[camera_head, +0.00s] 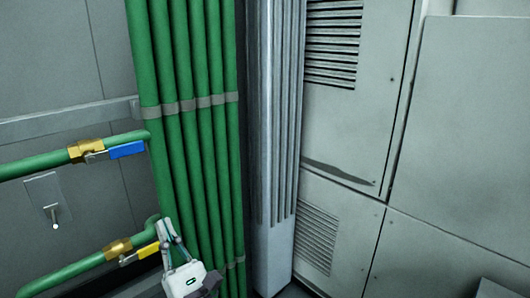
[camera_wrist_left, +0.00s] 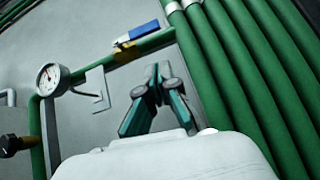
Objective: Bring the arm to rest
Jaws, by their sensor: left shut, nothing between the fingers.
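My left gripper (camera_head: 166,226) is at the lower left of the head view, in front of the green pipes and close to the yellow valve handle (camera_head: 140,254). In the left wrist view the left gripper (camera_wrist_left: 158,72) points up towards the wall, with its fingers together and nothing between them. I cannot tell from the head view whether it touches the yellow handle. My right gripper is not in view.
Vertical green pipes (camera_head: 190,70) stand in a bundle beside a grey column (camera_head: 275,130). A blue-handled valve (camera_head: 126,150) and a wall switch (camera_head: 48,198) are at left. Grey cabinets (camera_head: 470,130) fill the right. A round gauge (camera_wrist_left: 48,79) shows in the wrist view.

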